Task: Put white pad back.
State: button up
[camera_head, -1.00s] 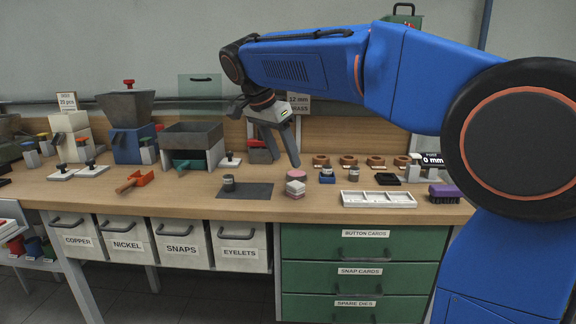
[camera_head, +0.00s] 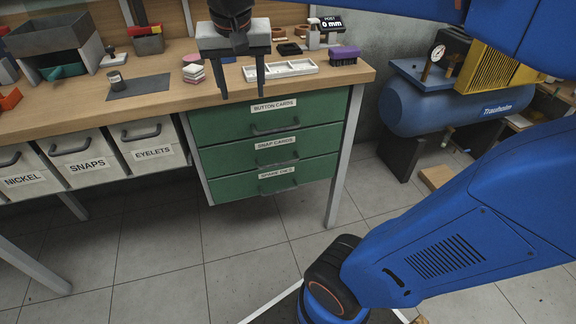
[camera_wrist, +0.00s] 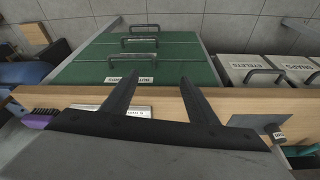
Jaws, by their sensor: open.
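A small white pad-like block (camera_head: 193,70) with pink below it sits on the bench, right of the dark mat. A pink piece (camera_head: 192,58) is just behind it. Which piece is the white pad is not fully clear at this size. My gripper (camera_head: 242,92) is open and empty, pointing down in front of the white tray, over the bench's front edge, to the right of the block. In the wrist view its two fingers (camera_wrist: 168,78) are spread over the bench edge and the green drawers; the block is not visible there.
A white compartment tray (camera_head: 281,69) and a purple brush (camera_head: 344,55) lie behind and right of my gripper. A dark mat (camera_head: 138,87) holds a small grey cylinder (camera_head: 116,80). Green drawers (camera_head: 268,144) are below the bench edge. A blue compressor (camera_head: 440,108) stands at right.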

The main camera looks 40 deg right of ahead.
jog(key=s+d+f+n+t+y, duration=0.1)
jog(key=s+f+n, duration=0.4)
jog(key=s+f, duration=0.9)
jog(key=shift+s+d+f+n+t+y, duration=0.3)
jog(key=shift+d+f+t, duration=0.15)
jog(key=shift+d, duration=0.15)
